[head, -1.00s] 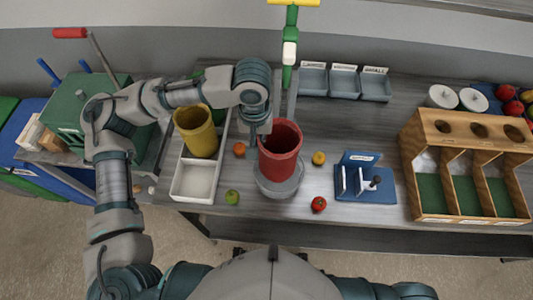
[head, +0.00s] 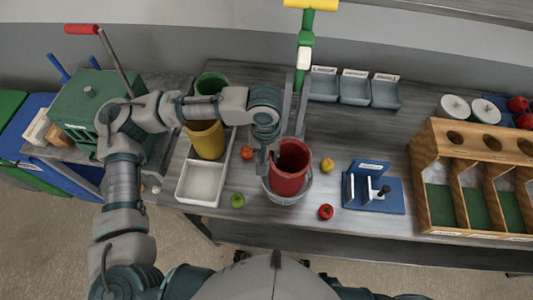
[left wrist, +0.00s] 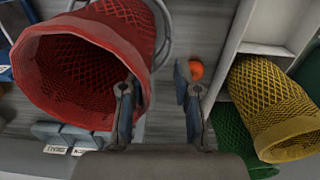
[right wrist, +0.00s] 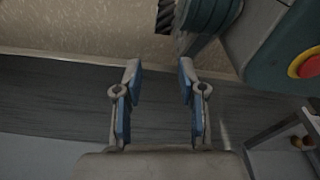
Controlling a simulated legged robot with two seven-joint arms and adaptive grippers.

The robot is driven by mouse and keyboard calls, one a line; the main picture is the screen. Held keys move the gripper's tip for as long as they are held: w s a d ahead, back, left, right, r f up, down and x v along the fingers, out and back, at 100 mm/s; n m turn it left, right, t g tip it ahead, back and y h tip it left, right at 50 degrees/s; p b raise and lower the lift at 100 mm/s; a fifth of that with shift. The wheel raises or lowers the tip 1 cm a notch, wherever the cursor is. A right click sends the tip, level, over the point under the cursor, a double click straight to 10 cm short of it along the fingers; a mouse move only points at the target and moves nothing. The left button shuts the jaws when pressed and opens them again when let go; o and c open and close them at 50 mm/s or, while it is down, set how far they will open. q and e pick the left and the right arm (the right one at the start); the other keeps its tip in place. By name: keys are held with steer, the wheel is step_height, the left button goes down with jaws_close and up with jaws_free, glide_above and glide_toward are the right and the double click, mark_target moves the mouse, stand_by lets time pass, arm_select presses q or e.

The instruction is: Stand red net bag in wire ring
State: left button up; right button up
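The red net bag (head: 290,168) stands in the wire ring (head: 306,193) on the table, mouth up, leaning slightly. Its wide mouth and mesh fill the upper left of the left wrist view (left wrist: 60,50). My left gripper (head: 266,166) is beside the bag's left side. In the left wrist view its fingers (left wrist: 156,105) are apart with bare table between them. One finger overlaps the bag's rim; I cannot tell whether it touches. My right gripper (right wrist: 160,100) is open and empty, over the table edge and floor, outside the head view.
A yellow net bag (head: 206,138) and a green one (head: 211,84) stand left of the ring, by a white tray (head: 201,183). Loose fruits lie around: orange (head: 247,152), green (head: 237,200), yellow (head: 327,164), red (head: 326,211). A blue fixture (head: 373,188) stands right.

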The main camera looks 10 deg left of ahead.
arm_select(q)
steer(key=r, duration=0.3)
steer(key=d+r+p, duration=0.1)
steer(key=r, duration=0.2)
steer(key=shift+d+r, duration=0.2)
steer(key=shift+a+r+p, duration=0.15)
steer(key=shift+r+p, duration=0.25)
steer(key=shift+r, duration=2.45)
arm_select(e)
steer(key=shift+s+d+f, duration=0.25)
steer(key=shift+s+f, duration=0.1)
steer(key=shift+s, duration=0.3)
steer(key=shift+s+d+f, duration=0.25)
steer(key=shift+s+f, duration=0.15)
steer(key=shift+s, duration=0.3)
steer(key=shift+s+d+f, duration=0.25)
steer(key=shift+s+f, duration=0.1)
steer(key=shift+s, duration=0.3)
